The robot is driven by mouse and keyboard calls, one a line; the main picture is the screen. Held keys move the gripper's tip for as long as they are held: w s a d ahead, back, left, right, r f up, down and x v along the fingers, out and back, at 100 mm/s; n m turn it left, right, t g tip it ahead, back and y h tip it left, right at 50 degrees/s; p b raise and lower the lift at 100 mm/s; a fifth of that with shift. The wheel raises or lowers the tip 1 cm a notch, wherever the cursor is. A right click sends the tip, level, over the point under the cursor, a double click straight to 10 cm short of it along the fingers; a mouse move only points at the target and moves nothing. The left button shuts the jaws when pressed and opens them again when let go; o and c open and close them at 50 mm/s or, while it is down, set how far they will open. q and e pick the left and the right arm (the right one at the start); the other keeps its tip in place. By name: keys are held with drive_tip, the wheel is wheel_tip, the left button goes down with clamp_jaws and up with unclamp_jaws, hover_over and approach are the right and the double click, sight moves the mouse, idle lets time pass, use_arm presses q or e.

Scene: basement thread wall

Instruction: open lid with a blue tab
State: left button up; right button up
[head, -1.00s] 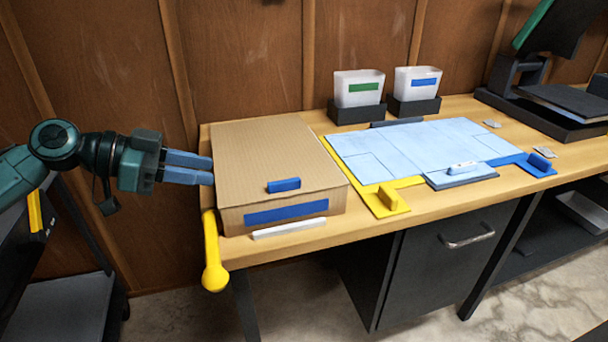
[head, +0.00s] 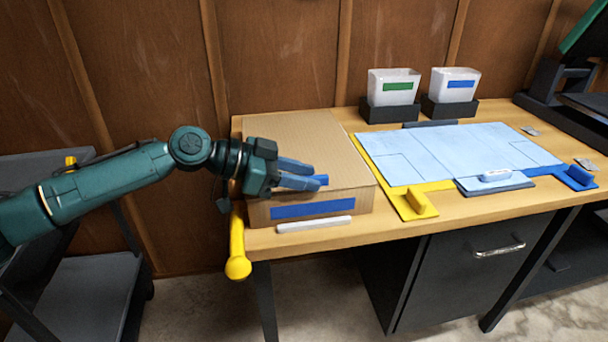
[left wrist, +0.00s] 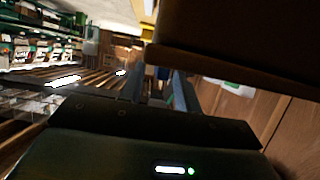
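A cardboard box with a closed lid (head: 315,135) sits at the left end of the wooden bench. Its blue tab (head: 323,179) stands near the lid's front edge, partly hidden by my left gripper (head: 314,176). The left gripper's two blue fingers are apart and reach in from the left at the tab. In the left wrist view, a blue piece, seemingly the tab (left wrist: 163,73), shows between the spread fingers (left wrist: 158,90), below a large dark brown shape. I cannot tell whether the fingers touch it. My right gripper is not in view.
A blue label (head: 312,209) marks the box front, with a white bar (head: 314,224) before it. A yellow round-ended piece (head: 238,250) hangs at the bench's left edge. A light-blue mat (head: 450,150) lies right; two white bins (head: 393,87) (head: 454,85) stand behind.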

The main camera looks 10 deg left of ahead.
use_arm(q)
drive_tip(key=shift+w+d+f, duration=0.1)
drive_tip(key=shift+d, duration=0.15)
drive_tip(key=shift+c, duration=0.5)
clamp_jaws()
